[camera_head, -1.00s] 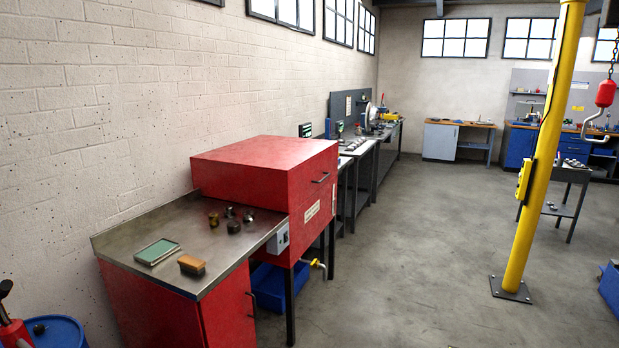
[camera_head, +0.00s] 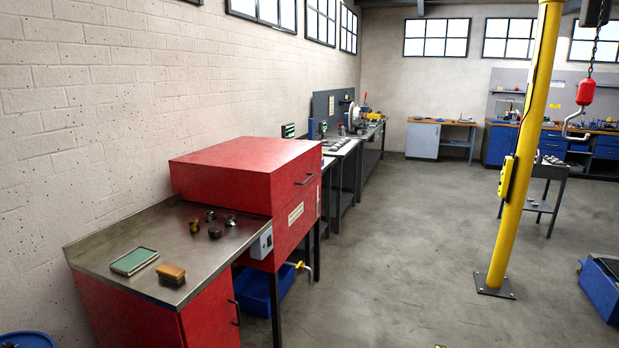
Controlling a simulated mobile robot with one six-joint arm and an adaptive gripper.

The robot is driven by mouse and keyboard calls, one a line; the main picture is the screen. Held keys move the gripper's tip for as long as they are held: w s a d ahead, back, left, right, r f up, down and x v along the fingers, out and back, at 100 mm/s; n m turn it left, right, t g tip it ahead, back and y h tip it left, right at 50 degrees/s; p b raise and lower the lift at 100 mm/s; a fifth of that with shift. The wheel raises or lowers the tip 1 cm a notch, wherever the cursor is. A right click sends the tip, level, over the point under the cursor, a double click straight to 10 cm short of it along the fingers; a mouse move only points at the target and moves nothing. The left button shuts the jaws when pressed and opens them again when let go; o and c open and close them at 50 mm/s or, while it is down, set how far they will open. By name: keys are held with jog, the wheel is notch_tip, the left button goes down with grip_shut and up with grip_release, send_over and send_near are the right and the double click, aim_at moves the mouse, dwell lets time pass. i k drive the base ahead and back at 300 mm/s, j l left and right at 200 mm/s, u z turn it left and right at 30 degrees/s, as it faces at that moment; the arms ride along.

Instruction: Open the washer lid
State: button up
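The washer is a red box-shaped cabinet (camera_head: 275,218) on dark legs, left of centre against the brick wall. Its flat red lid (camera_head: 245,157) is down and shut. A dark handle (camera_head: 305,178) sits high on its right-hand face, above a white label. My gripper is not in view, so its state does not show.
A steel bench top (camera_head: 140,236) adjoins the washer on the near side, with a green pad (camera_head: 134,261), a brown brush (camera_head: 171,273) and several small metal parts. A yellow post (camera_head: 522,150) stands at right. A blue bin (camera_head: 259,290) sits beneath the washer. The central floor is clear.

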aim_at(260, 175)
jog(key=i, duration=0.55)
jog(key=i+z, duration=0.15)
jog(key=i, duration=0.35)
jog(key=i+j, duration=0.15)
jog(key=i, duration=0.35)
jog(key=i+j+z, duration=0.15)
jog(key=i, duration=0.4)
jog(key=i+j, duration=0.15)
jog(key=i, duration=0.35)
jog(key=i+j+z, duration=0.15)
jog(key=i, duration=0.4)
jog(key=i+j, duration=0.2)
jog(key=i, duration=0.3)
